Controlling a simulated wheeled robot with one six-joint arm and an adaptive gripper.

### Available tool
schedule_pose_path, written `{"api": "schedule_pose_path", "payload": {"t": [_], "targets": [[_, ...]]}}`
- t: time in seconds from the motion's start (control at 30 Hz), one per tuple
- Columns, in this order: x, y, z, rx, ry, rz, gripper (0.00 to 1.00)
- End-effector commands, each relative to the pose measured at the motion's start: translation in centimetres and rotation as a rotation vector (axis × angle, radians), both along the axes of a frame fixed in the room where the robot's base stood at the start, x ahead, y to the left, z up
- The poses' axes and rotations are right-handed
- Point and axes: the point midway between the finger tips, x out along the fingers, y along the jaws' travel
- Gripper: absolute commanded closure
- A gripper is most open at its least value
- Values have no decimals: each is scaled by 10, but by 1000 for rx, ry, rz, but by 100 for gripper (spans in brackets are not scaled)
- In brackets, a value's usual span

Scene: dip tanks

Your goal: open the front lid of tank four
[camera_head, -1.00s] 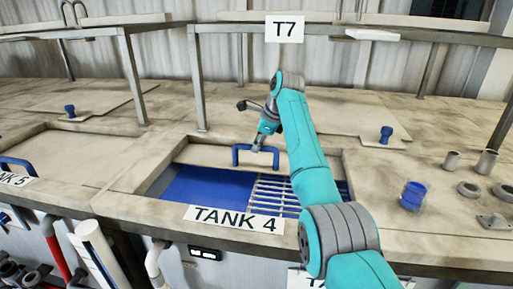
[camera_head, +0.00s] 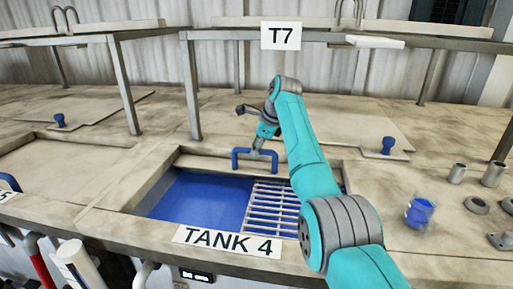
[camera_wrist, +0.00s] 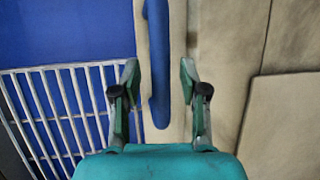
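Tank four, named by its TANK 4 label (camera_head: 228,242) on the front rim, has a rectangular opening showing blue liquid (camera_head: 195,196) at left and a pale grate (camera_head: 276,208) at right. Its pale front lid (camera_head: 205,163) is slid toward the back, a narrow strip showing behind the opening. A blue U-shaped handle (camera_head: 241,153) stands on the lid. My gripper (camera_head: 262,142) is at the handle. In the wrist view, my gripper (camera_wrist: 159,75) has its fingers apart, with the blue handle (camera_wrist: 157,60) between them and gaps on both sides. My arm hides the opening's right end.
A raised shelf on metal legs with a T7 sign (camera_head: 281,36) stands behind. Blue knobs (camera_head: 387,146) sit on covers.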

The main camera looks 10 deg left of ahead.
Motion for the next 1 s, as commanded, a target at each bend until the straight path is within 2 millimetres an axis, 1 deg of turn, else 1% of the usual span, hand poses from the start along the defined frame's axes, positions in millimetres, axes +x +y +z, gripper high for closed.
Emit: {"api": "schedule_pose_path", "payload": {"t": [0.23,0.37,0.47,0.8,1.0], "targets": [[0,-1,0,-1,0,-1,54],[0,-3,6,0,-1,-2,54],[-2,-8,18,0,-2,-2,54],[-15,-33,77,0,-2,-2,54],[-21,-43,101,0,-1,-2,54]]}}
